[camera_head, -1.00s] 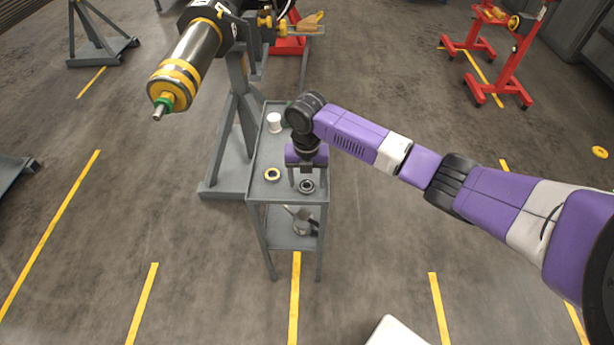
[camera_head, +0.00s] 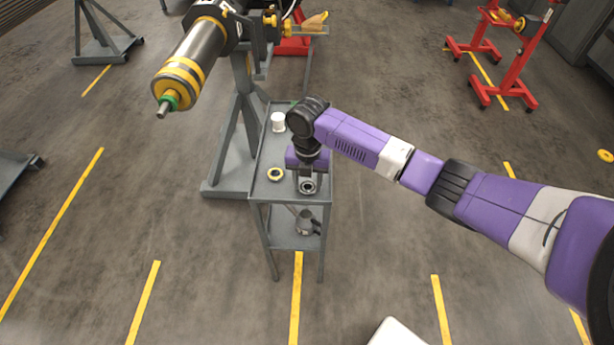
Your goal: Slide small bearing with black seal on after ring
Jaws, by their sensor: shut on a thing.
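My gripper (camera_head: 307,178) is over the front right of the grey cart's top and is shut on the small dark bearing (camera_head: 308,187). Only part of the bearing shows under the fingers, and I cannot tell whether it touches the cart top. The rotor (camera_head: 187,75) is at the upper left on a grey stand, a dark cylinder with yellow bands. Its thin metal shaft end (camera_head: 162,111) points down to the left. A green ring (camera_head: 169,101) sits around the shaft, against the yellow end face.
The rotor's grey stand (camera_head: 226,183) is close to the cart's left. Red stands (camera_head: 510,75) are far right.

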